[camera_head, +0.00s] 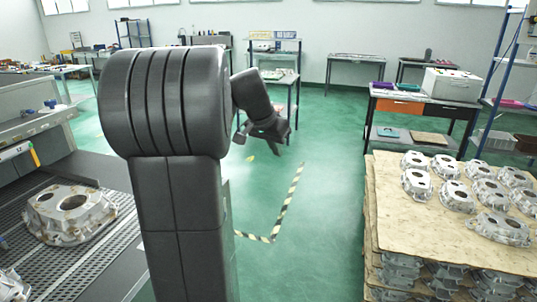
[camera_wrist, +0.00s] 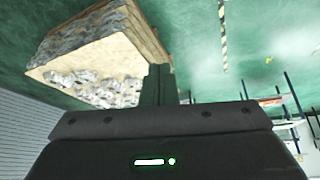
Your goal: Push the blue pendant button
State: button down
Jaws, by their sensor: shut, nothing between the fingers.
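I cannot make out a blue pendant button for sure in either view. A small blue item (camera_head: 50,104) sits on the grey machine at the left in the head view, too small to identify. My gripper (camera_head: 279,147) hangs over the green floor beyond my dark column, well away from the machine. In the wrist view my gripper (camera_wrist: 158,82) shows as dark fingers, shut and empty, with the floor and a pallet behind them.
A casting (camera_head: 70,213) lies on the perforated conveyor (camera_head: 92,262) at the left. A pallet stack (camera_head: 385,200) with several castings stands at the right. A workbench (camera_head: 425,98) and shelving (camera_head: 272,62) stand farther back. Green floor (camera_head: 325,190) between is clear.

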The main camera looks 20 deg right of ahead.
jog(key=s+a+n+t, duration=0.1)
jog(key=n, duration=0.2)
jog(key=a+r+n+t+h+b, duration=0.1)
jog(key=n, duration=0.2)
jog(key=s+a+n+t+h, duration=0.1)
jog(key=a+n, duration=0.1)
jog(key=n, duration=0.2)
jog(key=shift+s+a+r+b, duration=0.1)
jog(key=shift+s+r+b, duration=0.1)
jog(key=shift+s+b, duration=0.15)
